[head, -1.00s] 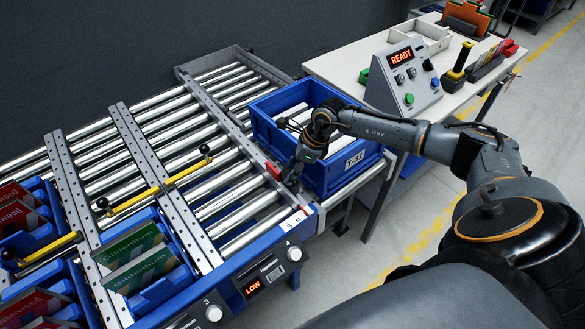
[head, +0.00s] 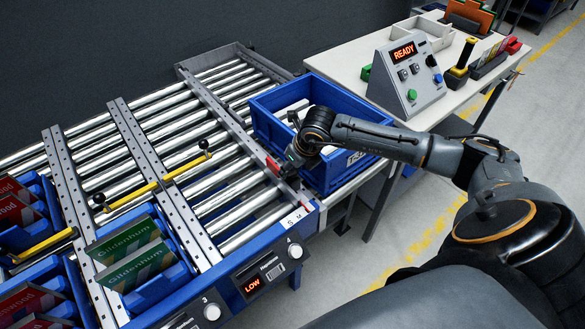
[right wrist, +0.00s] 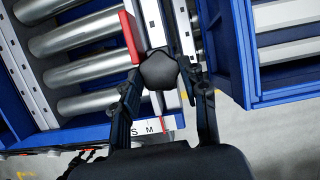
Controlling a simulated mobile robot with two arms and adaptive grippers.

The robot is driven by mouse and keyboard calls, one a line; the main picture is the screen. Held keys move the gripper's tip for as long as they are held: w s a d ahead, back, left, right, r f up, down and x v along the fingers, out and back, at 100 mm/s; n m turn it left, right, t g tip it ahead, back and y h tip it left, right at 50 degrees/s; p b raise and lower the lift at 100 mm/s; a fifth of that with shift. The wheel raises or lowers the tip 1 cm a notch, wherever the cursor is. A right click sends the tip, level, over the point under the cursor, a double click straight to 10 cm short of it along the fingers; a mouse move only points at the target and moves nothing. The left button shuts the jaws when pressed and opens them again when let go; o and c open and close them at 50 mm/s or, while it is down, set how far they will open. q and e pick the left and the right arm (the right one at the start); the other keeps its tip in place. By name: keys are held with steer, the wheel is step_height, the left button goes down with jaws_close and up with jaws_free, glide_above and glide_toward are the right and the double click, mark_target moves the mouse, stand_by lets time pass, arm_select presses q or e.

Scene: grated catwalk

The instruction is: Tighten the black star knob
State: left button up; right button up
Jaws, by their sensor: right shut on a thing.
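The black star knob (right wrist: 160,70) shows in the right wrist view, next to a red pointer (right wrist: 130,37) on the grey rail with the printed scale. My right gripper (right wrist: 162,88) is shut on the knob, one finger on each side of it. In the head view my right gripper (head: 290,166) is at the conveyor's right rail, beside the red pointer (head: 272,163); the knob is hidden there behind the gripper. My left gripper is not in view.
A blue tote (head: 345,178) stands close to the right of my gripper, with my forearm over it. The roller conveyor (head: 215,190) lies to the left. A control box (head: 407,77) reading READY stands on the white table (head: 340,68) behind.

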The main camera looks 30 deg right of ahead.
stand_by(0.3)
steer(key=o, duration=1.2)
steer(key=shift+c, duration=0.2)
steer(key=v, duration=1.2)
steer(key=shift+a, duration=0.15)
